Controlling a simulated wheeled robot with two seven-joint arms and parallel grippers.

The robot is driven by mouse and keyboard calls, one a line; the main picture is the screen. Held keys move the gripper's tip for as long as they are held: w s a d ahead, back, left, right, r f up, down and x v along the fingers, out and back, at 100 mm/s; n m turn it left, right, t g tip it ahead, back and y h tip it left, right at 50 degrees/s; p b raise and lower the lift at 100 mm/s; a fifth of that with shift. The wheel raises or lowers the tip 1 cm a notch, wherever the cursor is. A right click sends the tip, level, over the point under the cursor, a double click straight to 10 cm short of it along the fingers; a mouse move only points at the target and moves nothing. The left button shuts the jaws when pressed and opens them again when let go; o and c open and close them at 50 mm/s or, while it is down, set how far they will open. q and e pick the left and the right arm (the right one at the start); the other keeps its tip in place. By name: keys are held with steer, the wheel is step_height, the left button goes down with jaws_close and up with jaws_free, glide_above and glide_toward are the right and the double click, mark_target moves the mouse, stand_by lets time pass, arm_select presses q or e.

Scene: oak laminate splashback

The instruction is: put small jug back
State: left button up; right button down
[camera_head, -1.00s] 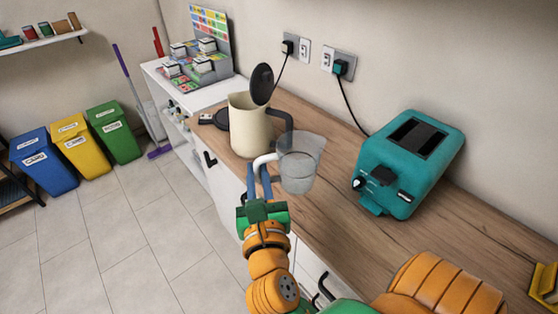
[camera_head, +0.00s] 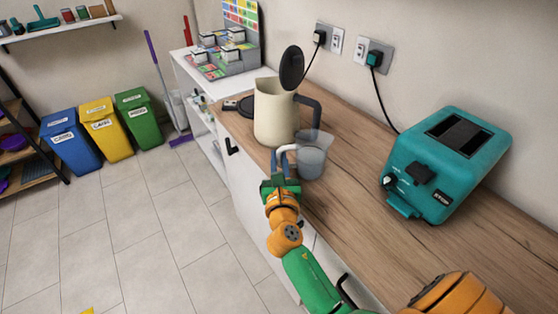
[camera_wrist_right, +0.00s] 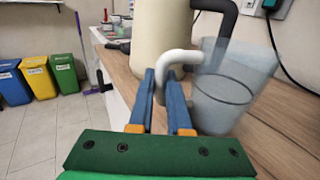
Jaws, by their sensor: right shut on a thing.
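The small jug (camera_head: 314,160) is see-through grey with a pale handle. In the head view it is in front of the cream kettle (camera_head: 270,115), above or on the wooden worktop; I cannot tell whether its base touches. My right gripper (camera_head: 280,164) is shut on the jug's handle, from the left side of the jug. In the right wrist view the two blue fingers (camera_wrist_right: 163,100) close around the pale handle, and the jug (camera_wrist_right: 228,85) looks upright to the right of them. My left gripper is not in view.
The kettle's dark lid (camera_head: 291,67) stands open. A teal toaster (camera_head: 447,165) sits on the worktop (camera_head: 350,200) to the right, with bare wood between it and the jug. Wall sockets (camera_head: 375,55) with plugs and cords are behind. Three bins (camera_head: 105,130) stand on the floor at left.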

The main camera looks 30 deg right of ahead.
steer(key=c, duration=0.9)
jaws_free()
steer(key=shift+f, duration=0.1)
steer(key=shift+o, duration=0.2)
steer(key=shift+r, duration=0.2)
steer(key=b+v, duration=0.2)
steer(key=v, duration=1)
steer(key=a+f+m+g+y, duration=0.2)
steer(key=a+f+m+y, duration=0.3)
steer(key=f, duration=0.5)
steer(key=a+f+m+g+y, duration=0.2)
steer(key=a+f+m+y, duration=0.1)
steer(key=f+m, duration=0.55)
steer(key=s+f+m+g, duration=0.25)
steer(key=s+f, duration=0.25)
steer(key=f, duration=0.7)
steer(key=s+d+f+m+g, duration=0.3)
steer(key=s+f+m, duration=0.3)
steer(key=s, duration=0.6)
steer(key=s+d+f+m+g, duration=0.4)
steer(key=s+f, duration=0.5)
steer(key=s, duration=0.3)
steer(key=shift+m+g, duration=0.65)
steer(key=shift+m, duration=0.45)
